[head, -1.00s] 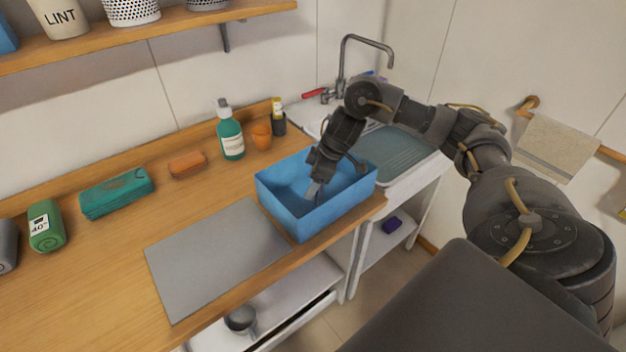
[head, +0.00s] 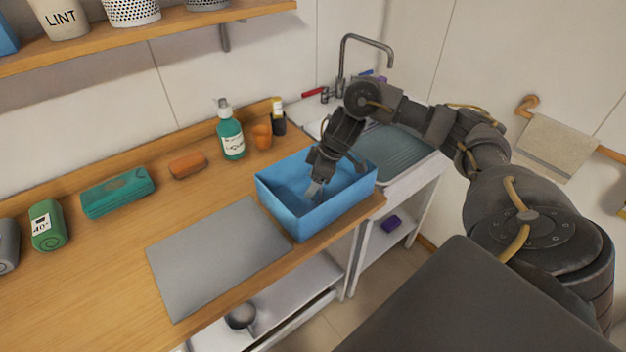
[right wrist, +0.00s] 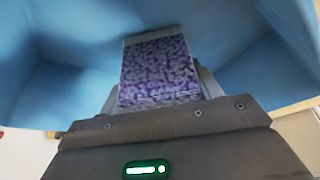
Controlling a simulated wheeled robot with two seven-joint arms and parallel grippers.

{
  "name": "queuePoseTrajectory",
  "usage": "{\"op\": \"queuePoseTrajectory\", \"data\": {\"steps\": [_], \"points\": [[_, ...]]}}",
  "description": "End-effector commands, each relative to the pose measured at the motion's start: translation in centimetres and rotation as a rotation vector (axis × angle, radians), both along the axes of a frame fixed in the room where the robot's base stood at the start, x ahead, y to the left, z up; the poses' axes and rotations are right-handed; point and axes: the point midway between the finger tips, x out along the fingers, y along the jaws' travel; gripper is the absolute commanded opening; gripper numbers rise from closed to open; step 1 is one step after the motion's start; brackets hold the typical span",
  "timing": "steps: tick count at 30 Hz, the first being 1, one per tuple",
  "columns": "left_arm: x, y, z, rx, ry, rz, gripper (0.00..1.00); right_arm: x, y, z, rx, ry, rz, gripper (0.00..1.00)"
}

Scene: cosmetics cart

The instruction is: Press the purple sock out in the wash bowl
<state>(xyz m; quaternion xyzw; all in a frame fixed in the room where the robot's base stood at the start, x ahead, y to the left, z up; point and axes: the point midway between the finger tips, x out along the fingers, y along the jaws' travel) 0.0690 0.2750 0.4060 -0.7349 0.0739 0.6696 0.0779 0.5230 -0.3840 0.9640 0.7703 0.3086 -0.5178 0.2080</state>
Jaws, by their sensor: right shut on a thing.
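The wash bowl (head: 295,214) is a blue rectangular tub standing at the right end of the wooden counter, beside the sink. My right gripper (head: 315,189) reaches down into it from above. In the right wrist view the purple sock (right wrist: 158,70) shows as a mottled purple and grey block between the fingers, with the bowl's blue walls (right wrist: 60,88) around it. The gripper is shut on the sock. In the head view the sock is hidden by the gripper and the bowl. My left gripper is not in view.
A grey mat (head: 215,258) lies bare left of the bowl. A green pump bottle (head: 230,135), an orange cup (head: 262,137) and a dark bottle (head: 278,120) stand behind it. The sink (head: 400,150) with its tap (head: 342,70) is at the right.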

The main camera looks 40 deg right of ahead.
Motion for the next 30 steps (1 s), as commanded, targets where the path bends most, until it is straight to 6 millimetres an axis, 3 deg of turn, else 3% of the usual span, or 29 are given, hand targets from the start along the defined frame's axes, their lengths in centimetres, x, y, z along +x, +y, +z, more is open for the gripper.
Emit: {"op": "queuePoseTrajectory", "data": {"steps": [30], "points": [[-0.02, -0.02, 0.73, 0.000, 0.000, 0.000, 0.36, -0.16, 0.00, -0.41, -0.001, 0.006, 0.001, 0.45]]}}
